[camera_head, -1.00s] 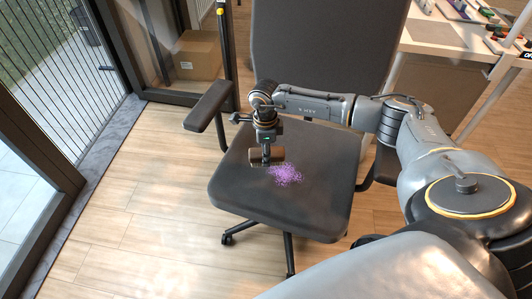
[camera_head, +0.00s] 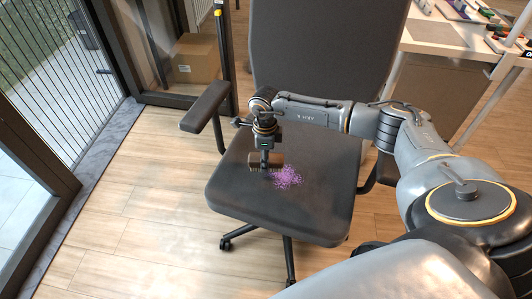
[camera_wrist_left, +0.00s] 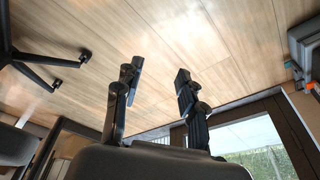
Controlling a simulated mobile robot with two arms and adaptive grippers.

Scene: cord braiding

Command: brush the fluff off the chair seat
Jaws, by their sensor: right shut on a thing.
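The dark chair seat (camera_head: 280,222) is in the middle of the head view. My right gripper (camera_head: 265,153) is shut on a brown brush (camera_head: 256,161) over the seat. The brush is just left of the fluff, its right end close to the fluff's upper left edge; I cannot tell if it touches the seat. My left gripper (camera_wrist_left: 157,78) shows only in the left wrist view, with fingers apart and nothing between them.
The chair's backrest (camera_head: 325,60) rises behind the seat, and an armrest (camera_head: 206,106) stands at its left. A cardboard box (camera_head: 196,58) sits at the back left by the glass door. A white table (camera_head: 440,35) with small items is at the back right.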

